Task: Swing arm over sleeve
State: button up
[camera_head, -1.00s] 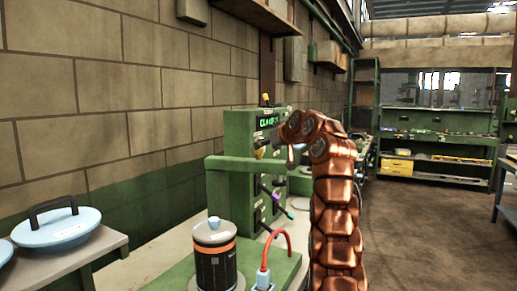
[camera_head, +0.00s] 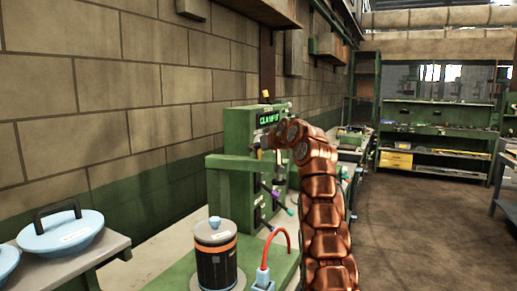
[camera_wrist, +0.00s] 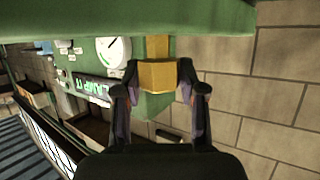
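The green swing arm (camera_head: 230,163) juts from the green post of the bench fixture. In the wrist view a green bar crosses the top (camera_wrist: 150,18), with a yellow block (camera_wrist: 157,75) below it. My gripper (camera_wrist: 158,80) has one finger on each side of this block. The fingertips are very close to its sides; I cannot tell whether they press on it. In the head view my gripper (camera_head: 264,140) is by the swing arm's right end, partly hidden by my wrist. A black cylinder with orange bands (camera_head: 216,262), apparently the sleeve, stands upright below the arm.
A green box with a lit display (camera_head: 268,119) stands behind my gripper. A red cable with a blue base (camera_head: 263,277) is right of the cylinder. A blue lid with a dark handle (camera_head: 60,236) lies on the left table. The brick wall is close on the left.

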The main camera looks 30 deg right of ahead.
grip_shut()
